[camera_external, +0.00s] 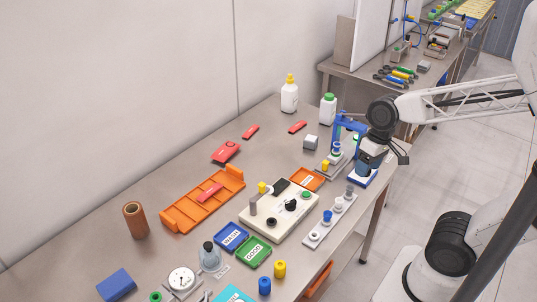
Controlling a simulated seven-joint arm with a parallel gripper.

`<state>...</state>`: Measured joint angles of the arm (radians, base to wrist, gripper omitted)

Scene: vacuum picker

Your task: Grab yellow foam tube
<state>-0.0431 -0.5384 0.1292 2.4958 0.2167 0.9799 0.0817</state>
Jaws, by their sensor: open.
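A short yellow cylinder (279,268) stands upright near the front edge of the steel table, beside a blue one (264,286). I cannot tell for certain which is the foam tube. My gripper (366,172) points down at the table's right end, beside the blue-framed stand (345,130). It is open and apart from the yellow cylinder at the front. Its fingertips are small and hard to make out against the blue-and-white item beneath.
The beige panel (243,215) with knobs fills the middle. An orange tray (193,207), a brown tube (135,220), blue and green trays (253,251) and a dial gauge (182,281) lie around it. Two bottles (289,95) stand at the back. The left back surface is clear.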

